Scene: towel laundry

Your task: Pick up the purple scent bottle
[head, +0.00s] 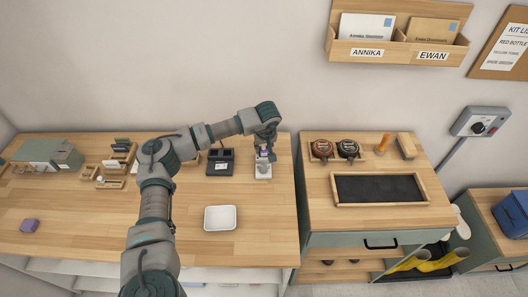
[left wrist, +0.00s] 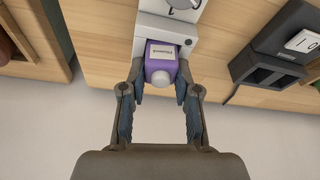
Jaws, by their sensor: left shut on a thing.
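The purple scent bottle (left wrist: 162,62) has a pale label and a rounded whitish cap. In the left wrist view it sits between the fingers of my left gripper (left wrist: 160,80), which is shut on it. In the head view my left gripper (head: 265,150) reaches down over the white device (head: 263,172) near the back right of the wooden table, and the bottle is mostly hidden there. In the left wrist view the bottle is right against the white device (left wrist: 165,30); I cannot tell whether it still rests on it. My right gripper is not in view.
A dark device (head: 220,162) stands just left of the white one. A white tray (head: 220,218) lies nearer the front. A purple block (head: 30,226) is at far left. Another counter (head: 430,215) with a dark inset tray stands to the right across a narrow gap.

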